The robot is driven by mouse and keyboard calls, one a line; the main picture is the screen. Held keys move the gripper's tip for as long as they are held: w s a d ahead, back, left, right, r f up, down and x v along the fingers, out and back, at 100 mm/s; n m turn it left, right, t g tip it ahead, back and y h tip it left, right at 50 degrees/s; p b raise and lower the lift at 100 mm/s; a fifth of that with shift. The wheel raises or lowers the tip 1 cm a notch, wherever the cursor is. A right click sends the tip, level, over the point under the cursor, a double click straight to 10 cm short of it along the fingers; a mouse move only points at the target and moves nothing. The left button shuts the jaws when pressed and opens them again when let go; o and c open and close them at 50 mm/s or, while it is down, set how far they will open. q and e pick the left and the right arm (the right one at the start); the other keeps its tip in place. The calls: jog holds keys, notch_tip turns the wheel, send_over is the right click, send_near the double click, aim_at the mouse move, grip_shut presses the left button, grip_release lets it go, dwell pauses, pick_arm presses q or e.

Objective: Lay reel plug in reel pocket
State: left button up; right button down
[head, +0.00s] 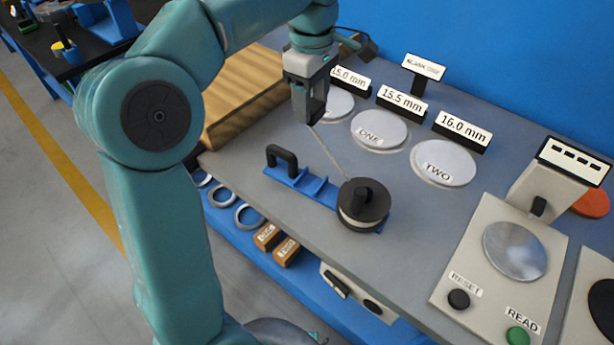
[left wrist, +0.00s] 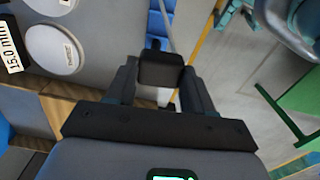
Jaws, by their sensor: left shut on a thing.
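My left gripper (head: 311,116) is shut on a small black block, which I take to be the reel plug (left wrist: 160,70), held between the fingers in the left wrist view. In the head view the fingers largely hide it. A thin pale cord runs from the gripper down to the black reel (head: 363,203), which sits at the right end of a blue holder (head: 319,190) on the grey bench. The holder has a black handle (head: 282,157) at its left end and blue raised walls between. I cannot tell for certain which recess is the reel pocket. My right gripper is not in view.
White discs (head: 444,163) with size signs stand along the back of the bench. A gauge with buttons (head: 515,250) is at the right, a cardboard box (head: 243,97) at the left. Rings (head: 222,195) and small brown blocks (head: 268,236) lie on the lower blue shelf.

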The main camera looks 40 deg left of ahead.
pick_arm(q)
jog(key=shift+a+f, duration=0.15)
jog(key=shift+f, duration=0.2)
notch_tip(320, 180, down, 15)
jog(key=b, duration=0.3)
jog(key=shift+w+r+b, duration=0.15)
jog(key=shift+r+b, duration=0.05)
jog(key=shift+b, duration=0.1)
jog(key=shift+f, duration=0.7)
notch_tip(320, 180, down, 4)
jog(key=shift+r+b, duration=0.2)
jog(key=shift+b, duration=0.2)
jog(key=shift+f, duration=0.1)
jog(key=o, duration=1)
jog(key=shift+o, duration=0.2)
